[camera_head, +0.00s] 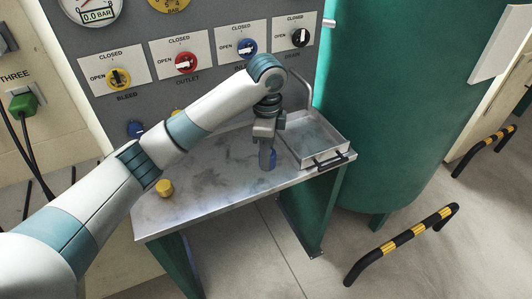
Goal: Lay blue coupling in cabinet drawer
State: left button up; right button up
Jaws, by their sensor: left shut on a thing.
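My left arm reaches in from the left, and its gripper (267,143) points down over the right part of the bench. The open drawer (332,159) is a shallow metal tray with a dark handle, just right of the gripper. The part of its inside that shows looks empty. My right gripper is not in view.
The metal bench (210,185) carries a yellow coupling (165,188) at front left. Another blue piece (136,129) and a yellow one lie near the panel (185,60) with its valve knobs. A green tank (385,100) stands close right. Striped rails (405,240) stand on the floor.

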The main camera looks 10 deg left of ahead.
pick_arm(q)
jog(key=shift+s+a+f+n, duration=0.3)
jog(key=shift+f+n, duration=0.1)
jog(key=shift+f, duration=0.1)
jog(key=s+a+f+n+b, duration=0.1)
jog(key=s+a+f+n, duration=0.4)
jog(key=s+n, duration=0.3)
jog(key=s+a+f+n+b, duration=0.1)
jog(key=s+a+f+n, duration=0.5)
jog(key=s+n, duration=0.3)
jog(key=s+f, duration=0.1)
jog(key=s, duration=0.2)
jog(key=shift+a+f, duration=0.25)
jog(key=shift+f, duration=0.1)
